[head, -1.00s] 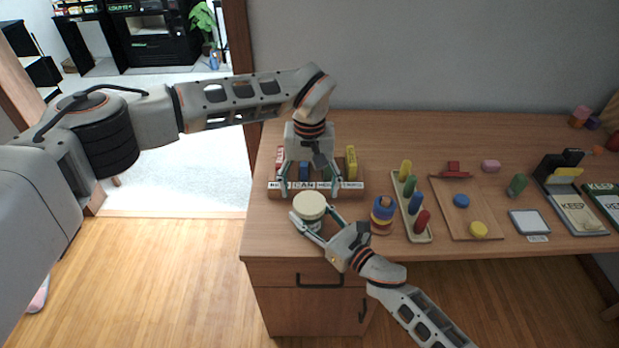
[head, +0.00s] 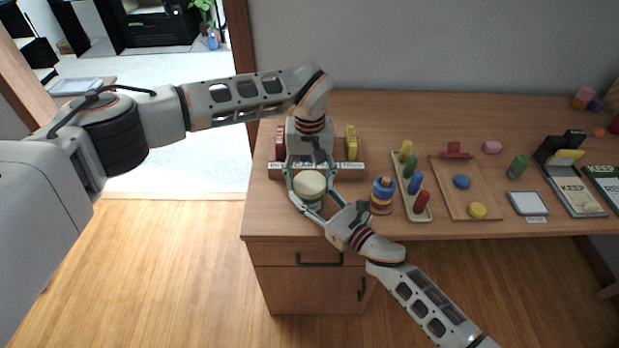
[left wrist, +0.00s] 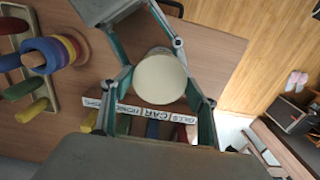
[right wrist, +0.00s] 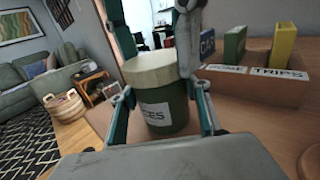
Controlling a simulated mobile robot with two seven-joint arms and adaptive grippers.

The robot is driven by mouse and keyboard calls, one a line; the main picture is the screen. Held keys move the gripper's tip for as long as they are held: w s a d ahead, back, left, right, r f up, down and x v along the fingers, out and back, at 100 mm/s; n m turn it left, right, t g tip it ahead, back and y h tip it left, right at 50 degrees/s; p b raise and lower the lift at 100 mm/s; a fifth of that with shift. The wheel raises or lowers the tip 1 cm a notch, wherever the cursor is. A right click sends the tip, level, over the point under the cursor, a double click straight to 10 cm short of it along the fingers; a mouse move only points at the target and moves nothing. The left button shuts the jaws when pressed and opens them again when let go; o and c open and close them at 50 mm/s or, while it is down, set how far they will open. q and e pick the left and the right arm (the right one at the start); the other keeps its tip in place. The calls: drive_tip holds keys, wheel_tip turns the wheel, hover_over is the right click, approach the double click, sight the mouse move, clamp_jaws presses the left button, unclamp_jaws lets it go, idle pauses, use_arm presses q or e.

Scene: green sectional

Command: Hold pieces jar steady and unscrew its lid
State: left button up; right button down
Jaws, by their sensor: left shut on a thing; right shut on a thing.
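The pieces jar (right wrist: 165,115) stands upright on the desk, a green body with a white label of which "CES" shows. Its round cream lid (head: 309,183) sits on top and also shows in the left wrist view (left wrist: 160,78). My left gripper (head: 309,178) reaches down from above and is shut on the lid, a finger on either side. My right gripper (head: 309,203) comes from the front right and is shut on the jar's body, below the lid. In the right wrist view its fingers (right wrist: 163,106) flank the label.
A wooden card rack (head: 350,171) with upright blocks stands just behind the jar. A ring stacker (head: 382,196) and a peg board (head: 418,212) stand to the right. A shape board (head: 472,205) lies farther right. The desk's front edge is close to the jar.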

use_arm(q)
drive_tip(key=n, duration=4.8)
drive_tip(key=shift+r, duration=0.1)
drive_tip(key=n, duration=0.5)
drive_tip(key=shift+n, duration=0.4)
